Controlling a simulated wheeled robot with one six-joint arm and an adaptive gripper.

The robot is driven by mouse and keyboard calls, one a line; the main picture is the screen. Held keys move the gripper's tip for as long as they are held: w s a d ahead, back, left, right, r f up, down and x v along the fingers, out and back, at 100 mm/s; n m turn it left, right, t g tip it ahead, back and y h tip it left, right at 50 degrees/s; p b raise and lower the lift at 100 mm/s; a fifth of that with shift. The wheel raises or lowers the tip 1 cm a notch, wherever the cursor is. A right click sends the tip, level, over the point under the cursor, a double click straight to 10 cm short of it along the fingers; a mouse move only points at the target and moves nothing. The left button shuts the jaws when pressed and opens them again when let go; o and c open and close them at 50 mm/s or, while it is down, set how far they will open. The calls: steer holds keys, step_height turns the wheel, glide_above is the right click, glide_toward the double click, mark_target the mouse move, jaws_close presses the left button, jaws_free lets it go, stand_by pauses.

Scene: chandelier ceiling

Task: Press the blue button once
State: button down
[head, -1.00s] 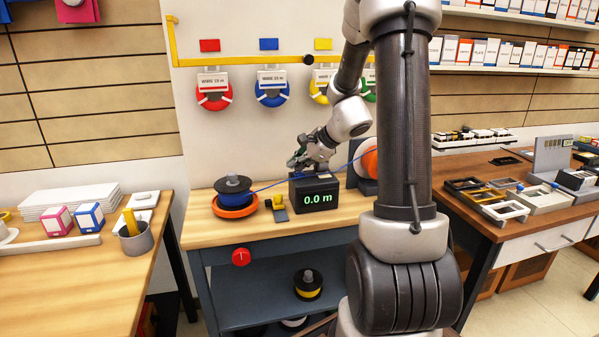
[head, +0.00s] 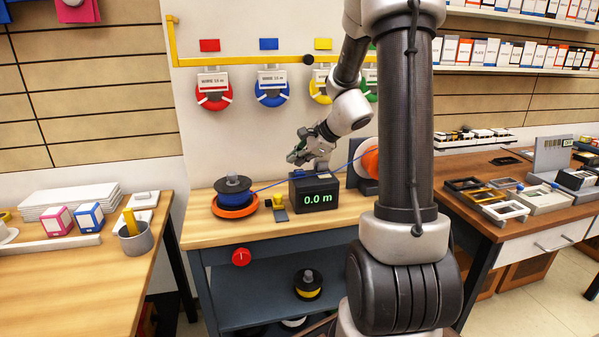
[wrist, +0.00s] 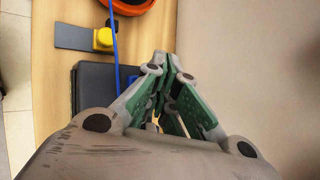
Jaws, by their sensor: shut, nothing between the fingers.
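A blue wire (head: 270,187) runs from a spool on an orange base (head: 234,211) past the box to an orange reel (head: 371,163). A yellow piece on a grey plate (head: 280,214) is left of the box. Coloured wire coils (head: 272,87) hang on the wall behind.

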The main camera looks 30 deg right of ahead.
mark_target(298, 172)
steer(key=shift+r, duration=0.1)
steer(key=shift+r, duration=2.4)
